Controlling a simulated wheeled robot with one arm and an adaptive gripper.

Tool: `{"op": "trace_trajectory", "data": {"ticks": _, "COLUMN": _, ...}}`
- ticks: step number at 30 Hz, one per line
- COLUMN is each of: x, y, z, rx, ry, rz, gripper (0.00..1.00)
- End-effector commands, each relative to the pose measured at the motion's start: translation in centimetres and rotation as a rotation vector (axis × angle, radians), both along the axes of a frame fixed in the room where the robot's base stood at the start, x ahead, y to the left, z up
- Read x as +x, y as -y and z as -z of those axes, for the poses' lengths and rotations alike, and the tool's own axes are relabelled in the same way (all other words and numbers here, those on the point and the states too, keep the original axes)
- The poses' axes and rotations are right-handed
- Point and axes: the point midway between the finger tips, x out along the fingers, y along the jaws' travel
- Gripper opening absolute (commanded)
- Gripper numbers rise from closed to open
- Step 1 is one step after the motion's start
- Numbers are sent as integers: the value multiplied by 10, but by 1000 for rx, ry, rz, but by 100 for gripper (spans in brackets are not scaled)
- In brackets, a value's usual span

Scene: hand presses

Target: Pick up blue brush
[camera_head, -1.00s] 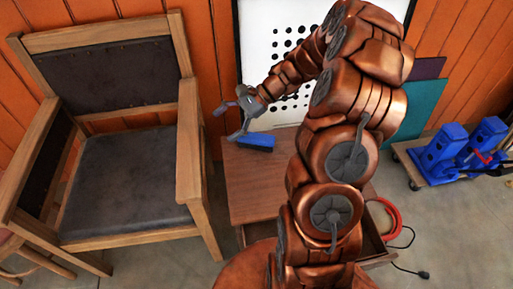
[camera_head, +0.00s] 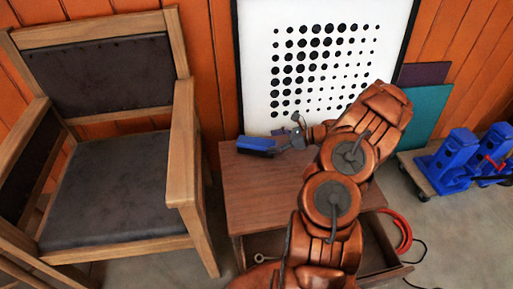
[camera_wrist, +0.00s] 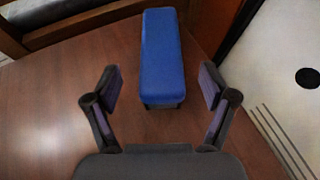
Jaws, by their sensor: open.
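The blue brush (camera_head: 257,145) lies on top of the small wooden table (camera_head: 262,190), near its back left edge, in the head view. In the wrist view the blue brush (camera_wrist: 162,58) shows as a long blue block with a dark underside, pointing away from me. My gripper (camera_head: 290,139) is low over the table, just right of the brush. In the wrist view my gripper (camera_wrist: 160,88) is open, with one finger on each side of the brush's near end. The fingers look apart from the brush, and nothing is between their pads but its near end or the space before it.
A wooden armchair (camera_head: 182,150) with dark padding stands close left of the table. A white dotted panel (camera_head: 262,85) leans on the wall behind it. A red hose (camera_head: 403,232) and blue hand presses (camera_head: 452,158) are to the right. The table's front top is clear.

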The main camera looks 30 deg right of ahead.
Motion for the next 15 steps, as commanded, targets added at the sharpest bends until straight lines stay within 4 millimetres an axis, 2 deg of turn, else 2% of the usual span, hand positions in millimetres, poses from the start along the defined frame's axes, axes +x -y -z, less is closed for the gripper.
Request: {"op": "trace_trajectory", "data": {"ticks": 15, "x": 38, "y": -36, "z": 25, "rx": -2, "ry": -1, "rz": -2, "gripper": 83}}
